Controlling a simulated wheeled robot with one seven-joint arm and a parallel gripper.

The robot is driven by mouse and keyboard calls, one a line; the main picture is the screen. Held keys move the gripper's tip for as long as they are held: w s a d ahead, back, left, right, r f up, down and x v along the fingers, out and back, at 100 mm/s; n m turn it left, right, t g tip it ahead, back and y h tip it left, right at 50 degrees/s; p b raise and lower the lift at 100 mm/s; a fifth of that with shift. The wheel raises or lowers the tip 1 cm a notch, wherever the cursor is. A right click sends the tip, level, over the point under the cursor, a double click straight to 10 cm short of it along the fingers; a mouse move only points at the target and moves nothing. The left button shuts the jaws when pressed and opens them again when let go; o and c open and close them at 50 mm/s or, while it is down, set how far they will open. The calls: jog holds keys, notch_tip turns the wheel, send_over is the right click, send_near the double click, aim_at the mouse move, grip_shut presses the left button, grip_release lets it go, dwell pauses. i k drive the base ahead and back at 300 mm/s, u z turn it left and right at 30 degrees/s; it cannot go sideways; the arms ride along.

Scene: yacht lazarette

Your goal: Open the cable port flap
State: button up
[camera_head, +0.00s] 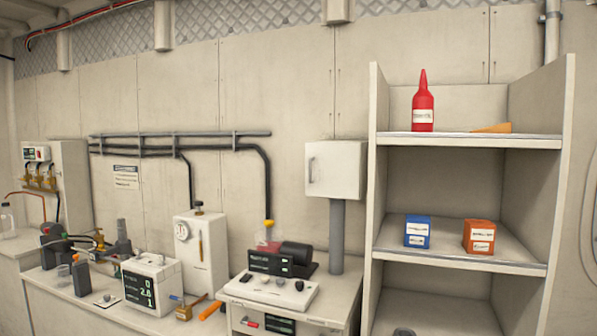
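No part is clearly marked as the cable port flap. A white wall box (335,169) sits at the top of a grey vertical pipe (336,236), left of the shelf unit. Its front looks shut, with a small handle (311,169) near the left edge. I cannot tell whether this front is the flap. My gripper is not in view.
A shelf unit (372,190) at the right holds a red bottle (423,106), an orange wedge (492,128), a blue box (418,231) and an orange box (479,237). The counter below has a white display unit (152,284), a black device (283,260) and loose tools.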

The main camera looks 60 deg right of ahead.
aim_at(333, 170)
jog(key=z, duration=1.75)
jog(key=i, duration=1)
jog(key=z, duration=0.15)
